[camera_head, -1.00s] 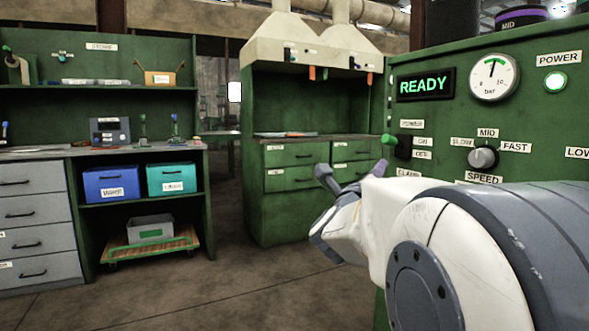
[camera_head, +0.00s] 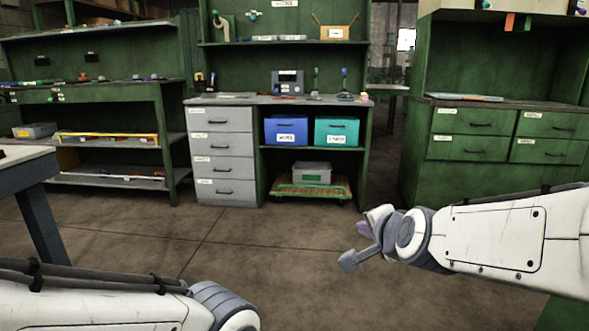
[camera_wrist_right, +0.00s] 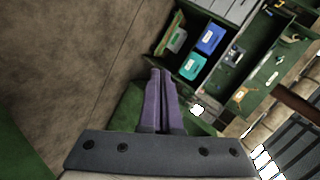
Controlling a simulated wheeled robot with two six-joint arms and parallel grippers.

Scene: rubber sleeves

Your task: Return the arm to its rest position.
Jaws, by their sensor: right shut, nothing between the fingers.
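My right arm comes in from the right in the head view, stretched out above the floor. Its right gripper (camera_head: 366,224) has purple fingers partly hidden behind the wrist. In the right wrist view the two purple fingers of the right gripper (camera_wrist_right: 161,76) lie side by side, shut, with nothing between them. My left arm shows at the lower left of the head view; its gripper is outside the picture.
A green workbench holds a blue bin (camera_head: 286,131), a teal bin (camera_head: 337,131) and a grey drawer unit (camera_head: 222,155). A green cabinet (camera_head: 466,148) stands right, a shelved bench (camera_head: 108,94) left, and a table (camera_head: 28,168) at the left edge. The floor (camera_head: 250,230) between is clear.

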